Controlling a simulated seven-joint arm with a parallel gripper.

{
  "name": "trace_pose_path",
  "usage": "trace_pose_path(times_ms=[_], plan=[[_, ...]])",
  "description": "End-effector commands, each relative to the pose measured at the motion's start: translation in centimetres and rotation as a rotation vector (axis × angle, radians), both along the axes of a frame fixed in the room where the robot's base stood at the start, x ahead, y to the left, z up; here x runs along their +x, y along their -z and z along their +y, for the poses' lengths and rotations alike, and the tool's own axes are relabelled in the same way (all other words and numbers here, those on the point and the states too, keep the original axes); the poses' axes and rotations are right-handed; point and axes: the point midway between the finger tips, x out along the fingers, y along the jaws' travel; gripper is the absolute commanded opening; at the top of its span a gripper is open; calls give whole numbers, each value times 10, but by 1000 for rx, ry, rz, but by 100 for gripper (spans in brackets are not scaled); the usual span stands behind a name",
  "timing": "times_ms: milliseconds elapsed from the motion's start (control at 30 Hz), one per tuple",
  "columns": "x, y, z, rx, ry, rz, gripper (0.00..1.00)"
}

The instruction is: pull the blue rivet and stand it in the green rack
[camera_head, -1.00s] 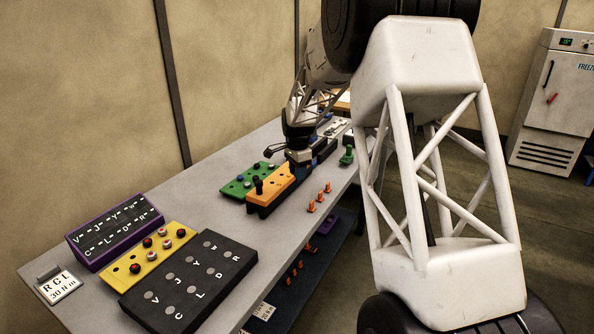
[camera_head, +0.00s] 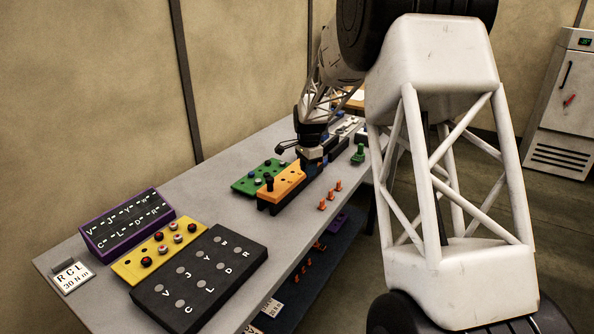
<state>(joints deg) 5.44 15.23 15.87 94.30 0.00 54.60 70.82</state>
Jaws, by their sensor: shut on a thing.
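My gripper (camera_head: 312,167) is at the far right end of the orange block (camera_head: 283,192), low over its top and pointing down. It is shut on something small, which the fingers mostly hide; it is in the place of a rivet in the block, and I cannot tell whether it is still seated. The green rack (camera_head: 243,186) lies flat just left of the orange block, with several small dark, grey and bluish pegs on it.
Orange pegs (camera_head: 330,196) stand in a row along the table's right edge. A green piece (camera_head: 358,153) stands farther back. Nearer are a yellow block (camera_head: 129,267), a black lettered board (camera_head: 200,277) and a purple-edged panel (camera_head: 126,219). Bare table lies left of the rack.

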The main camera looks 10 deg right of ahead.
Motion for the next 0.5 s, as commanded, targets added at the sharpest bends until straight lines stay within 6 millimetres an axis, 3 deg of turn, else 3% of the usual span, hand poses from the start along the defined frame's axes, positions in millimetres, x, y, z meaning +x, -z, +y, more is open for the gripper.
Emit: trace_pose_path(times_ms=[267, 500], plan=[[23, -1, 7, 0, -2, 0, 5], [57, -3, 16, 0, 0, 0, 5]])
